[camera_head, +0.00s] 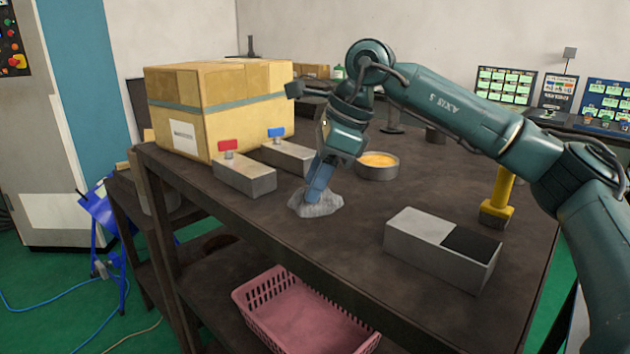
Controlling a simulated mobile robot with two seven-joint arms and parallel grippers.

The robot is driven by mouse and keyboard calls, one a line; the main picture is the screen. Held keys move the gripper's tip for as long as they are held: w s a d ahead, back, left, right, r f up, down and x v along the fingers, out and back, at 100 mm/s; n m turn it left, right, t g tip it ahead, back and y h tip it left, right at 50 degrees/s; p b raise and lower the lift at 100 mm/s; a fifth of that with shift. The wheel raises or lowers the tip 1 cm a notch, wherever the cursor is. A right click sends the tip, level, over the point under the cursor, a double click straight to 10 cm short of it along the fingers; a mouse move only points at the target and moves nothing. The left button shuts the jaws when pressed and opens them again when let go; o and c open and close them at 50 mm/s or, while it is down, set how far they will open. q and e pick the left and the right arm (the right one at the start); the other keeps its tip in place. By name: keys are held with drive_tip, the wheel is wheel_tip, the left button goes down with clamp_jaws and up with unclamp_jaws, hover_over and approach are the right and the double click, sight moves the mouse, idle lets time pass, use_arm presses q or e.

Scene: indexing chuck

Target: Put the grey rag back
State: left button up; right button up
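The grey rag (322,207) is a crumpled heap on the dark workbench (345,262), near its front edge. My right gripper (318,189) points down into the rag, with its fingertips touching it or partly sunk in it. I see the fingers from the side, and the rag hides their tips, so I cannot tell whether they are open or shut on it. The rag appears to rest on the bench top. My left gripper is out of view.
Grey blocks with a red knob (246,176) and a blue knob (289,158) stand left of the rag. A round tin (378,172) is behind it. A cardboard box (225,105) stands back left. A pink basket (300,318) sits below.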

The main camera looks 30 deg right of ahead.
drive_tip(key=v, duration=1.1)
drive_tip(key=shift+r, duration=0.2)
drive_tip(key=shift+f, duration=0.1)
